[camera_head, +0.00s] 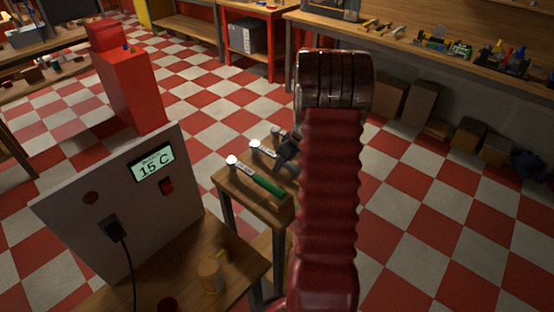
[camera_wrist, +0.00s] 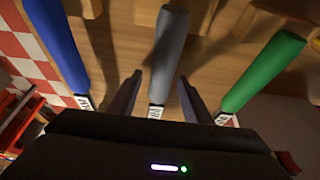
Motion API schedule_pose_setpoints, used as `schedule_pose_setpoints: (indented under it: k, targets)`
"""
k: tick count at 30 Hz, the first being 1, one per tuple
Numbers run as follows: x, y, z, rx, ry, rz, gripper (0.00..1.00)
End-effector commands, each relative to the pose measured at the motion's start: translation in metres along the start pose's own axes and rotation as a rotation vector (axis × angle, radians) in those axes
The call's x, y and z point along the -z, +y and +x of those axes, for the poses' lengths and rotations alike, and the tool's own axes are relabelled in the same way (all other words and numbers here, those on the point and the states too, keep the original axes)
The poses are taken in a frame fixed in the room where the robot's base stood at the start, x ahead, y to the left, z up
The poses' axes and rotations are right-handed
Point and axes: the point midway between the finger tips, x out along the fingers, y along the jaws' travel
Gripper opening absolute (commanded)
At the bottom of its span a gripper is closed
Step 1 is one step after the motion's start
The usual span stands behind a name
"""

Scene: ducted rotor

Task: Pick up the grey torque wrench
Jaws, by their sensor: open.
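The grey torque wrench (camera_wrist: 170,50) lies on a small wooden table (camera_wrist: 225,55), its handle running down the middle of the wrist view and its label partly hidden by my gripper body. A blue-handled wrench (camera_wrist: 55,40) is left of it and a green-handled one (camera_wrist: 262,72) right. My gripper (camera_wrist: 160,76) is open, with one finger on each side of the grey handle. I cannot tell whether either finger touches it. In the head view, my gripper (camera_head: 287,150) is over the table, beyond the green wrench (camera_head: 268,185), and my arm hides much of the tabletop.
A panel with a 15 C display (camera_head: 152,162) stands on a wooden bench (camera_head: 240,265) at the front left. A red cabinet (camera_head: 130,90) is at the left. A long workbench (camera_head: 400,45) with tools is at the back right, boxes below. Checkered floor is open at right.

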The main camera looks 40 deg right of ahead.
Motion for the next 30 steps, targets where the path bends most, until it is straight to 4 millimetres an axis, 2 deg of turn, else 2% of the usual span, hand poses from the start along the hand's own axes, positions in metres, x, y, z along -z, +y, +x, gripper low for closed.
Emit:
schedule_pose_setpoints:
  k: [14, 30]
  targets:
    - [0.0002, -0.0001, -0.0003, 0.0, 0.0, 0.0, 0.45]
    - [0.0003, -0.0002, -0.0002, 0.0, 0.0, 0.0, 0.08]
